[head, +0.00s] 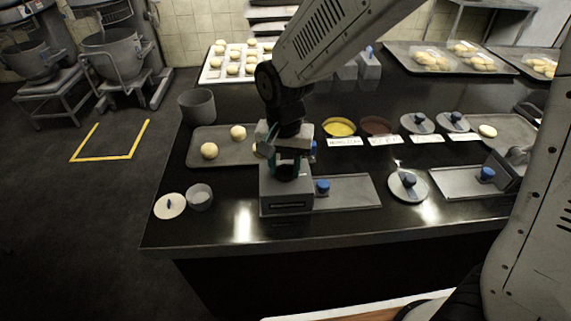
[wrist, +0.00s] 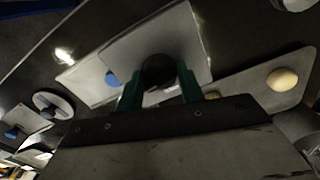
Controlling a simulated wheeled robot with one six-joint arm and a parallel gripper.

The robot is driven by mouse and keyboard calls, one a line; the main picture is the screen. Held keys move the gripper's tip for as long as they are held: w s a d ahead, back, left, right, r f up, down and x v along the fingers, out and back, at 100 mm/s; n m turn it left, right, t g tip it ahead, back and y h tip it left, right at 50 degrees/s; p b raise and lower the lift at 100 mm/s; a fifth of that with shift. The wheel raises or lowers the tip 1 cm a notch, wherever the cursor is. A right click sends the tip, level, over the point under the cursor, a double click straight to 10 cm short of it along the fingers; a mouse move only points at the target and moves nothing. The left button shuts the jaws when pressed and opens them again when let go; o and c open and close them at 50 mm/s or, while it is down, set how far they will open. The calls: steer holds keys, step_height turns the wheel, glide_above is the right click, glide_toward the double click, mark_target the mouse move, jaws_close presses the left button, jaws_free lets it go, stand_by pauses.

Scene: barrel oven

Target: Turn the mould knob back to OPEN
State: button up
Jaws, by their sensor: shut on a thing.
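The mould is a grey metal box (head: 286,200) near the front edge of the black counter, with a dark slot in its front face. Its dark round knob (wrist: 158,70) sits on the box top (wrist: 185,35) in the wrist view. My gripper (head: 286,170) comes down from above onto the box, and its green fingers (wrist: 159,88) stand on either side of the knob, shut on it. The knob's pointer and any OPEN marking are hidden or too small to read.
A flat grey plate (head: 350,193) with a blue knob (head: 322,186) adjoins the box on the right. A tray (head: 222,157) with dough balls lies behind left. A grey cup (head: 199,197) and white lid (head: 169,206) stand left. A round lid (head: 408,186) lies right.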

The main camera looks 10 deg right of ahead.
steer(key=n, duration=1.2)
steer(key=shift+n, duration=2.1)
steer(key=o, duration=1)
